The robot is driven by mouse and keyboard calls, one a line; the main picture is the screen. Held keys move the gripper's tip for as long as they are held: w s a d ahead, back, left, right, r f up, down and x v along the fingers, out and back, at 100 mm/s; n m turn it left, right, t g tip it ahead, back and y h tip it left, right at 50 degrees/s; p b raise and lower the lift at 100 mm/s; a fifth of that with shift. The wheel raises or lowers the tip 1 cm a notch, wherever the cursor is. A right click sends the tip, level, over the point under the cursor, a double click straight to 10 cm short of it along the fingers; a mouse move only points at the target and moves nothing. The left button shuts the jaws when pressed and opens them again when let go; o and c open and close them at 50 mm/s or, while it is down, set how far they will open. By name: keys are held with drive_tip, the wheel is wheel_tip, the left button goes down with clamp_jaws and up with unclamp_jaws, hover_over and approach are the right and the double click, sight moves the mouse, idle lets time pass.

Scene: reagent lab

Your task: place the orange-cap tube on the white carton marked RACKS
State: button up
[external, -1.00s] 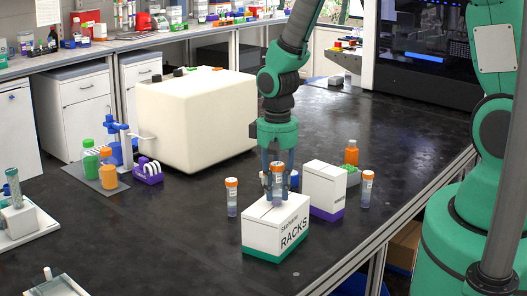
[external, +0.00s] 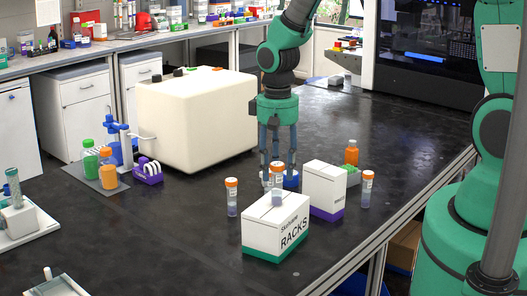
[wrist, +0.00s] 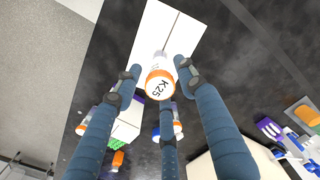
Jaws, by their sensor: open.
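An orange-cap tube (external: 277,190) stands upright on top of the white carton marked RACKS (external: 262,232), near its far edge. In the wrist view, its orange-rimmed cap, marked K25 (wrist: 160,86), faces the camera, with the carton's white top (wrist: 185,38) beyond it. My gripper (external: 279,167) is open above the tube. Its fingers (wrist: 162,84) are spread around the cap with gaps visible, and none appears to touch it. Two similar orange-cap tubes stand on the bench, one left of the carton (external: 232,198) and one to its right (external: 366,190).
A white carton with a purple base (external: 324,187) stands close behind and right of the RACKS carton. An orange bottle (external: 351,156) is beyond it. A large cream box (external: 195,120) stands at the back. The bench left of the RACKS carton is largely clear.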

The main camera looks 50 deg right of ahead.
wheel_tip(320, 180, up, 6)
drive_tip(key=shift+r, duration=0.25)
idle(0.6)
drive_tip(key=shift+r, duration=0.55)
drive_tip(key=s+a+r+t, duration=0.1)
drive_tip(key=s+r, duration=0.2)
drive_tip(key=r, duration=0.4)
drive_tip(key=s+r+n+t, duration=0.1)
drive_tip(key=s+r, duration=0.2)
drive_tip(key=r, duration=0.4)
drive_tip(key=s+a+r+t, duration=0.1)
drive_tip(key=s+r, duration=0.3)
drive_tip(key=r, duration=0.3)
drive_tip(key=s+r+n+t, duration=0.1)
drive_tip(key=s+r, duration=0.4)
drive_tip(key=s, duration=0.3)
drive_tip(key=s+a+r+n+t, duration=0.1)
drive_tip(key=s+r, duration=0.4)
drive_tip(key=s, duration=0.3)
drive_tip(key=shift+s+t, duration=0.3)
drive_tip(key=shift+s, duration=0.05)
